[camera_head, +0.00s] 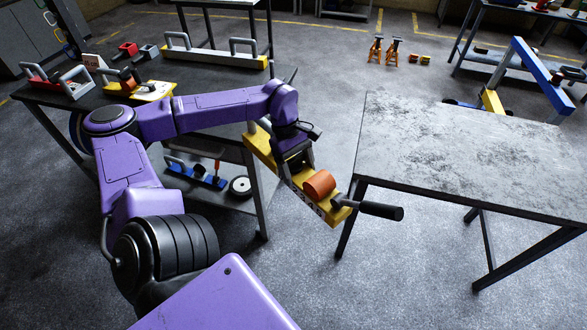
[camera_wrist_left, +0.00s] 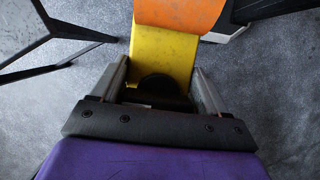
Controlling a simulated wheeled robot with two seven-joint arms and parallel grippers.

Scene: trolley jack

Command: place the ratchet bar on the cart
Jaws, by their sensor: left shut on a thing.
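The ratchet bar (camera_head: 262,152) is a long yellow bar with an orange roller and a black handle at its near end. My left gripper (camera_head: 297,165) is shut on it and holds it in the air, in the gap between two tables. In the left wrist view the yellow bar (camera_wrist_left: 162,55) lies between my two fingers (camera_wrist_left: 158,88), with its orange roller (camera_wrist_left: 180,13) beyond them. The cart seems to be the dark shelved unit (camera_head: 222,78) at the left, with several tools on it; I cannot be sure. My right gripper is out of view.
A bare, worn grey table (camera_head: 470,150) stands at the right, close to the bar's handle end. Another yellow bar with grey handles (camera_head: 215,55) lies at the left unit's back. A blue tool (camera_head: 195,176) and a wheel (camera_head: 240,187) are on its lower shelf. Orange stands (camera_head: 385,50) are on the floor.

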